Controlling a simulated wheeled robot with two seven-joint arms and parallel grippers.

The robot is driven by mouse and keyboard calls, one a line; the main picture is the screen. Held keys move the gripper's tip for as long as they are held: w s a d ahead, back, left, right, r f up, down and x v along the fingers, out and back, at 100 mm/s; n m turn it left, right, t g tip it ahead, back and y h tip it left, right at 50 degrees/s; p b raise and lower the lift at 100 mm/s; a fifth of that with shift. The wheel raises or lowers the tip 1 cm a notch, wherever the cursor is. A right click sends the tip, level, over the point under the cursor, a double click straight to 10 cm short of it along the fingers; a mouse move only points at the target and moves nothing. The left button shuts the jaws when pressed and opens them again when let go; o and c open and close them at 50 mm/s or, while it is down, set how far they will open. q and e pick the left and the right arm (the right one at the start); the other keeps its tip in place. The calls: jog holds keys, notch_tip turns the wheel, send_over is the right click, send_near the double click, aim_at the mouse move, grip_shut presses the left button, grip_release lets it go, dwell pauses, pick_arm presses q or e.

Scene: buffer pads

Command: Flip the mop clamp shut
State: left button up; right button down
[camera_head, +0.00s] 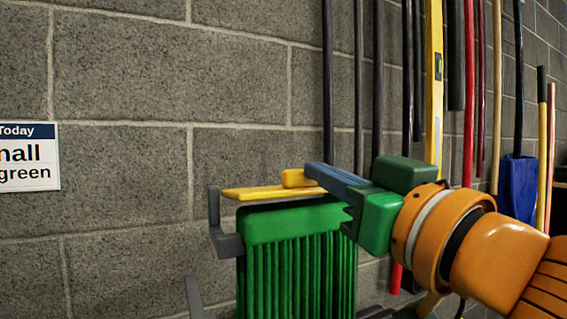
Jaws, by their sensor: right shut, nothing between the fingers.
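The green mop head (295,265) hangs in the lower middle, its strands running down out of the frame. A yellow clamp bar (265,193) with a small raised yellow block (298,178) lies nearly level just above the mop's top edge. A grey bracket (226,243) stands at the bar's left end. My right gripper (318,175), with blue-grey fingers and green blocks, comes in from the right on its orange wrist. It is shut and empty, its tips at the bar's right part; whether they touch it I cannot tell. The bar's right end is hidden. My left gripper is not in view.
A grey block wall (150,110) fills the background, with a sign (28,157) at the left. Several poles, a yellow level (434,90) and a blue scoop (517,188) stand along the wall at the right. The space left of the bracket is clear.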

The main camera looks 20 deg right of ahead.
pick_arm(q)
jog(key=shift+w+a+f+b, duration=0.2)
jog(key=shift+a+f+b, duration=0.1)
jog(key=shift+b, duration=0.75)
pick_arm(e)
jog(key=s+f, duration=0.3)
jog(key=s, duration=0.5)
jog(key=shift+d+f, duration=0.15)
jog(key=shift+f, duration=0.25)
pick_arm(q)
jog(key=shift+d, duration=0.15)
pick_arm(e)
jog(key=shift+s, duration=0.1)
